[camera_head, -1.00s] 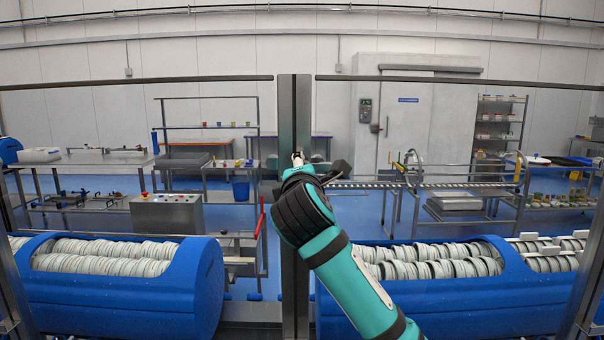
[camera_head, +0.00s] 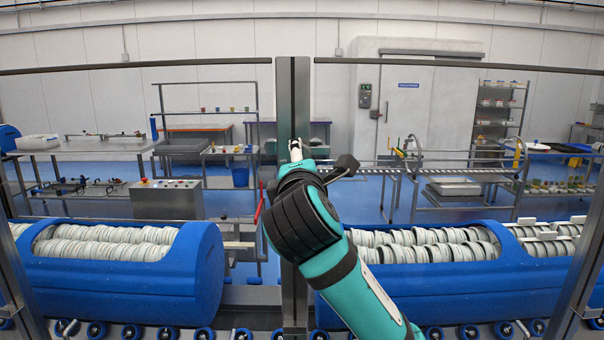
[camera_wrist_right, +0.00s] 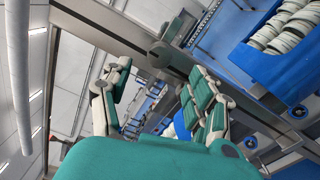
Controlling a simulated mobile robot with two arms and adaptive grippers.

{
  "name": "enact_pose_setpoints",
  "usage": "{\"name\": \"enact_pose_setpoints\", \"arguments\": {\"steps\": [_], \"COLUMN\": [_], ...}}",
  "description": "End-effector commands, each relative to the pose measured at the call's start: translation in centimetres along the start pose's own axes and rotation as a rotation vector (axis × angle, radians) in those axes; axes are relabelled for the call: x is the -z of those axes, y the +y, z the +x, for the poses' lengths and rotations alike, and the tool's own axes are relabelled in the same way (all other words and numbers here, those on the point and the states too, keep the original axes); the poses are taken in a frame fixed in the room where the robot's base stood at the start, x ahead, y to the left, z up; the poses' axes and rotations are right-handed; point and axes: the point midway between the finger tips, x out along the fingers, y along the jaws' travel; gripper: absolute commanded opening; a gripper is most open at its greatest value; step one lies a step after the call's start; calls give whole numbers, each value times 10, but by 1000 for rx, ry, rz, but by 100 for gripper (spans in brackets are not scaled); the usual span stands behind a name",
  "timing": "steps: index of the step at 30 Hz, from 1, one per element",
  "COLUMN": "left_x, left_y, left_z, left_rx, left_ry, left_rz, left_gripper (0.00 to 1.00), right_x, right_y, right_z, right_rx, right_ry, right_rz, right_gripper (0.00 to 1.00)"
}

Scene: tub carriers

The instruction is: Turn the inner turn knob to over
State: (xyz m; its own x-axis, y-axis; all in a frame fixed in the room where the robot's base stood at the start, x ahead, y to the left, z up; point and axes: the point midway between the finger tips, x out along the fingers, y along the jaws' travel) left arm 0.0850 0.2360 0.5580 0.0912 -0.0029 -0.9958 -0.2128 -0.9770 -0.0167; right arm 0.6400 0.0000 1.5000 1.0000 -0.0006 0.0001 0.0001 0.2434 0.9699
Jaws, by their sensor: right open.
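My right gripper (camera_wrist_right: 160,70) is open in the right wrist view, with one green-padded finger on each side. Between and just beyond its fingertips, a small grey knob-like part (camera_wrist_right: 160,54) sits on the metal post. I cannot tell which way it is turned or whether a finger touches it. In the head view my right arm reaches up from the lower right to the grey upright post (camera_head: 293,100). A small pale part (camera_head: 295,149) shows at the arm's far end in front of the post; the wrist hides most of the gripper. My left gripper is in neither view.
Blue tub carriers with pale rings stand behind the frame, left (camera_head: 110,275) and right (camera_head: 440,285) of the post. Blue rollers (camera_head: 205,334) line the bottom. A control box (camera_head: 167,200) stands beyond the left carrier.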

Motion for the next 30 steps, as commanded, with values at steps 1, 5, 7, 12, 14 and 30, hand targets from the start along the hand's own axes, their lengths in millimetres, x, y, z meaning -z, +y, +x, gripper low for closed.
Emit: {"name": "enact_pose_setpoints", "arguments": {"steps": [1, 5, 7, 12, 14, 30], "left_x": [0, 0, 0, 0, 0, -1], "left_y": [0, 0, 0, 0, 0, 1], "left_z": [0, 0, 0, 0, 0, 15], "left_rx": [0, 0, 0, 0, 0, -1], "left_ry": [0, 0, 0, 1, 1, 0], "left_rz": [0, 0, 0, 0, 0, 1], "left_gripper": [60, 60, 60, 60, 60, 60], "right_x": [0, 0, 0, 0, 0, 22], "right_y": [1, 0, 0, 0, 0, -138], "right_z": [-11, -32, -39, -47, -48, 21], "right_rx": [-3, -1, 0, 1, 1, 210], "right_ry": [2, 2, 1, 0, 0, 35], "right_rz": [1, 0, 0, 0, 0, 142], "right_gripper": [60, 60, 60, 60, 60, 60]}}
